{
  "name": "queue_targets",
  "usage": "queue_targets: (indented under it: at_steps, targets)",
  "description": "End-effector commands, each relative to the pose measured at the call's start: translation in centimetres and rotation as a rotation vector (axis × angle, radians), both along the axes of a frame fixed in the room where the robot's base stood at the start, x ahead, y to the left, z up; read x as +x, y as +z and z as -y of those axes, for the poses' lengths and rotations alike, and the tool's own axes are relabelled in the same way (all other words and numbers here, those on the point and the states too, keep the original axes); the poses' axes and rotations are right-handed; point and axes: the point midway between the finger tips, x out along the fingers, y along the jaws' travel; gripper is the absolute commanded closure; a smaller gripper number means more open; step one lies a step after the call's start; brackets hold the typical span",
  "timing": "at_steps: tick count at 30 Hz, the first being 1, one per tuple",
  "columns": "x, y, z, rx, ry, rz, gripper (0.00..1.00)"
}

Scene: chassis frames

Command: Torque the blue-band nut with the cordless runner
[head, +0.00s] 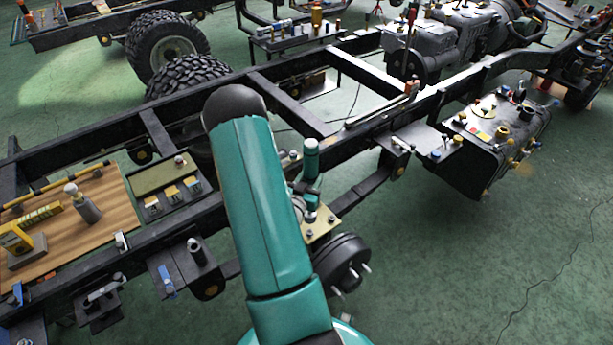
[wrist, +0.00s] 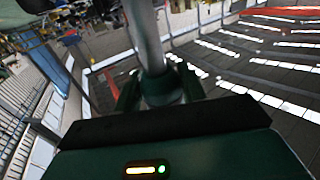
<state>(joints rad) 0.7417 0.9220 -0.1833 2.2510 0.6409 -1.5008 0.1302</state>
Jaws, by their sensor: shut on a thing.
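The cordless runner (head: 311,158) stands about upright in the head view, a teal cylinder with a dark lower part. My gripper (head: 304,189) is shut on it, mostly hidden behind my arm. In the wrist view, my gripper (wrist: 158,92) has dark green fingers on both sides of the runner's grey shaft (wrist: 147,35). The runner's lower end is just above or on a tan plate (head: 322,226) with several nuts, beside the dark hub. A small bluish spot (head: 310,216) under the runner may be the blue-band nut; contact between them cannot be told.
The black chassis rail (head: 350,195) runs close by the plate. A wooden board (head: 105,205) with tools and a tray (head: 168,185) of small parts lie at left. A dark tank (head: 490,145) with fittings is at right. Green floor at lower right is clear.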

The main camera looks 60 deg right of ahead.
Motion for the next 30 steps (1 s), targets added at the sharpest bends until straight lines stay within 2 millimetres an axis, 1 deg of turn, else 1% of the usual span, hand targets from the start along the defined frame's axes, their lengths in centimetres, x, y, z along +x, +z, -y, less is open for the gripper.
queue_targets:
  at_steps: [18, 24, 30]
  targets:
    - [0.3, -5.5, -0.1, -0.003, 0.002, 0.000, 1.00]
    - [0.5, -6.5, -0.1, -0.004, 0.002, 0.001, 1.00]
    - [0.4, -6.6, -0.1, -0.004, 0.001, 0.002, 1.00]
